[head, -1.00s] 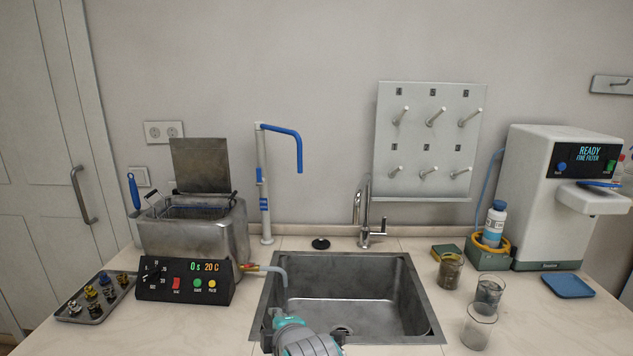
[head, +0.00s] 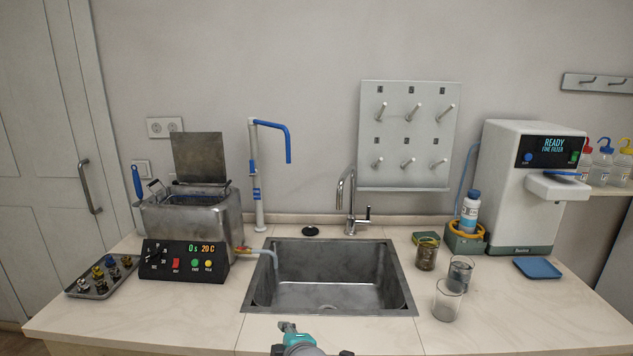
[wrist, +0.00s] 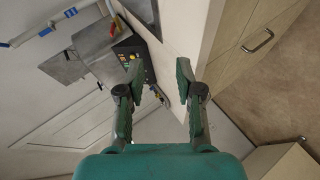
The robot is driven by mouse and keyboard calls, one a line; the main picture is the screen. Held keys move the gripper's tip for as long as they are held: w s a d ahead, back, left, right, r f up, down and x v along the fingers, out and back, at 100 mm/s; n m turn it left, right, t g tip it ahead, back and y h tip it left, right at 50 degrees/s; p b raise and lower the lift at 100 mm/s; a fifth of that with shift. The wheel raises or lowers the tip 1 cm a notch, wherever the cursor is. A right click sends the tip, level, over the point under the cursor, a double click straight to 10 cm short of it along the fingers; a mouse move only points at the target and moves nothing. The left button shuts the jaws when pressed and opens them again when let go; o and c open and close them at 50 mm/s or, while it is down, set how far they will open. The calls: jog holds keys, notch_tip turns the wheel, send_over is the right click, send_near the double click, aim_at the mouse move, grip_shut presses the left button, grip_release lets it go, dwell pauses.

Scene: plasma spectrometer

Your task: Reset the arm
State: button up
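In the wrist view my gripper (wrist: 158,88) has its two green-padded fingers spread apart, with nothing between them. Beyond the fingers, tilted in that view, are the counter's side, the bath unit and the floor. In the head view only a teal and grey part of my arm shows at the bottom middle, in front of the counter's front edge and below the sink (head: 330,312). The fingertips are not clearly visible there.
An ultrasonic bath (head: 200,222) with a control box (head: 183,262) and a tray of small parts (head: 88,290) stand left. Glass beakers (head: 447,300), a blue pad (head: 538,268) and a water purifier (head: 515,215) stand right. A peg rack (head: 400,170) hangs behind the tap (head: 350,200).

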jog(key=s+d+f+m+t+h, duration=0.15)
jog(key=s+d+f+m, duration=0.55)
jog(key=s+d+f, duration=0.8)
jog(key=s+d+f+m+t+h, duration=0.1)
jog(key=s+d+f+m, duration=0.15)
jog(key=s, duration=0.45)
jog(key=s+d+f+m, duration=0.1)
jog(key=s+d+m, duration=0.2)
jog(key=s, duration=0.5)
jog(key=s+d+r+m+h, duration=0.1)
jog(key=s+d+r+m, duration=0.1)
jog(key=s, duration=0.7)
jog(key=s+d+r+m+t+h, duration=0.1)
jog(key=s+r+m, duration=0.3)
jog(key=s, duration=0.6)
notch_tip(320, 180, up, 2)
jog(key=shift+d+r+m, duration=0.25)
jog(key=shift+d+m, duration=0.1)
jog(key=shift+d, duration=0.45)
jog(key=shift+c, duration=0.2)
